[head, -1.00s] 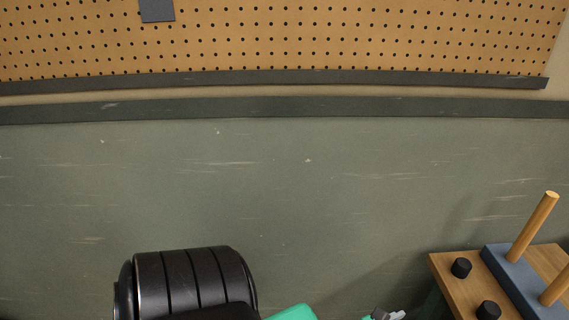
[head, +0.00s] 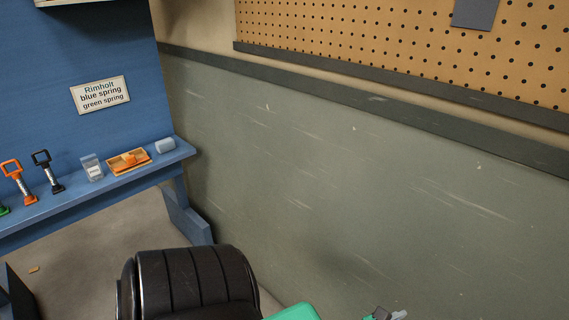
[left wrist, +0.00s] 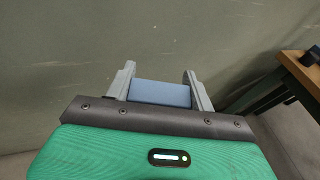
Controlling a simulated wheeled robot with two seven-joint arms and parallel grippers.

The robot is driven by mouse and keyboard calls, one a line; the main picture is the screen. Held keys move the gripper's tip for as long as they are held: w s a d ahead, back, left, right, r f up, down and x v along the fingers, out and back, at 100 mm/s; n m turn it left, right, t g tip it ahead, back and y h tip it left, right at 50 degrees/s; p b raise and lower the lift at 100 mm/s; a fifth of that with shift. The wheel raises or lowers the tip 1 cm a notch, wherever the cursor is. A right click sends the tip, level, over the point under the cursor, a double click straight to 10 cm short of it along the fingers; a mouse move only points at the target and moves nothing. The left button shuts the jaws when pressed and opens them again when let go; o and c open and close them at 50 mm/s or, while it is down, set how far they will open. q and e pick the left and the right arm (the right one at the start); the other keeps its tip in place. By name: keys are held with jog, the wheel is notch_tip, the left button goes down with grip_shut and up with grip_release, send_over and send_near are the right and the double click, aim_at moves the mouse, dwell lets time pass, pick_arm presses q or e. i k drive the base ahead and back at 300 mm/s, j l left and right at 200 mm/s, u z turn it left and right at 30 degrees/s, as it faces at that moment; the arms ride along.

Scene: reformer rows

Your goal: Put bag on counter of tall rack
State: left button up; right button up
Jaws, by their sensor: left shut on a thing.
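A blue rack (head: 90,55) stands at the left in the head view, with a counter (head: 75,207) holding several things. I cannot tell whether this is the tall rack. My right gripper is not in view.
On the counter are an orange-handled tool (head: 20,183), a black-handled tool (head: 47,172), a clear box (head: 92,168), a tray (head: 117,168) and a pale rounded item (head: 166,146). A grey-green wall (head: 330,180) is ahead. A wooden table (left wrist: 290,80) is right in the left wrist view.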

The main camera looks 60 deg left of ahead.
aim_at(153, 151)
jog(key=j+u, duration=0.25)
jog(key=u, duration=0.15)
jog(key=i+j+u, duration=0.1)
jog(key=u, duration=0.3)
jog(key=i+j+u, duration=0.15)
jog(key=j+u, duration=0.25)
jog(key=i+j+u, duration=0.1)
jog(key=u, duration=0.3)
